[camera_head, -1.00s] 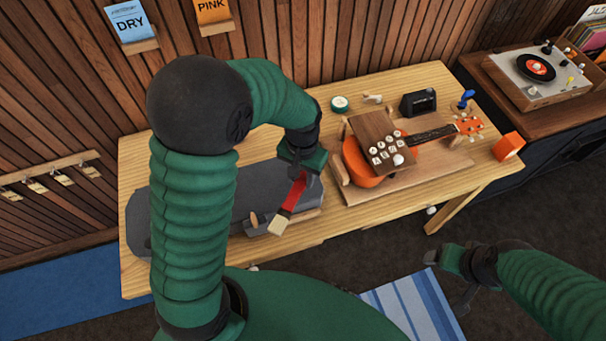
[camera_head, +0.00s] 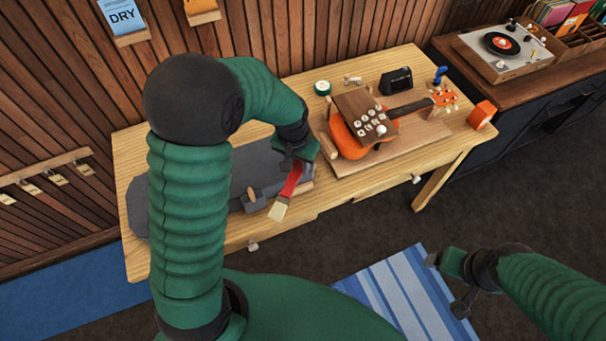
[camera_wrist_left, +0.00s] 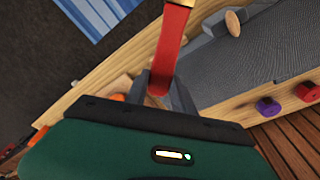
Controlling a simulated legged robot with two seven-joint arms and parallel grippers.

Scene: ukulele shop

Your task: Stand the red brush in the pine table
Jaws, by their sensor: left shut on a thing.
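The red brush (camera_head: 291,180) has a red handle and pale bristles. My left gripper (camera_head: 290,163) is shut on its handle, and the bristles point down toward the table's front edge. The left wrist view shows the red handle (camera_wrist_left: 171,50) between the fingers (camera_wrist_left: 163,92), with the bristle end out of frame. The pine table (camera_head: 405,188) stands below and ahead, light wood with a grey mat (camera_head: 262,165). The head view does not settle whether the brush touches anything. My right gripper (camera_head: 448,285) is out over the floor at the lower right; its finger gap is unclear.
An orange ukulele (camera_head: 350,143) lies in a wooden cradle on the table, with a brown block of white knobs on it. A green-white roll (camera_head: 322,88), a black box (camera_head: 396,81) and an orange block (camera_head: 482,114) stand around it. A record player (camera_head: 503,50) is at the upper right.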

